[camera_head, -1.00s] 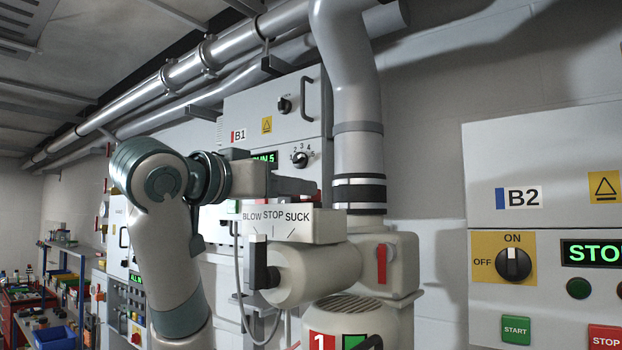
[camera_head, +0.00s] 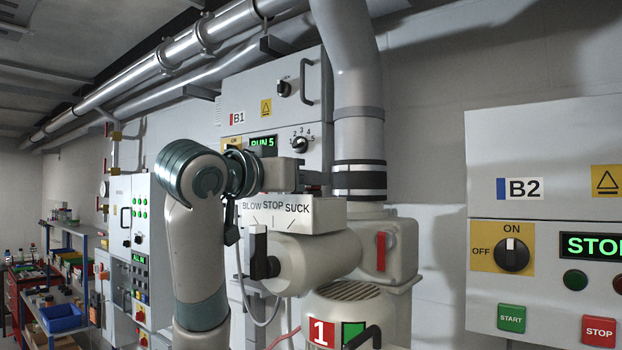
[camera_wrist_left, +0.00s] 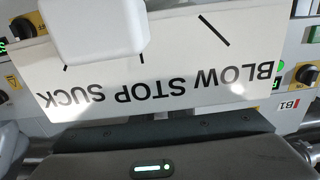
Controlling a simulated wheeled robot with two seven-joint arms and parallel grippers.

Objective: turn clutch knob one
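The black knob (camera_head: 259,255) on the front of blower 1's pale cylinder (camera_head: 315,262) has an upright handle under the BLOW STOP SUCK plate (camera_head: 290,212). A red lever (camera_head: 381,252) stands upright on the blower's side. The task's wording does not show which is clutch knob one. My left gripper (camera_head: 312,180) is above the plate, near the knob but apart from it; its fingers are small and partly hidden, so opening is unclear. The left wrist view shows the plate (camera_wrist_left: 180,75) upside down, with a white block partly covering it. My right gripper is out of view.
Cabinet B1 (camera_head: 240,85) with a RUN 5 display stands behind the blower, and cabinet B2 (camera_head: 590,140) reading STOP is at right. A thick vertical pipe (camera_head: 355,80) rises behind the plate. Shelves (camera_head: 60,290) stand at far left.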

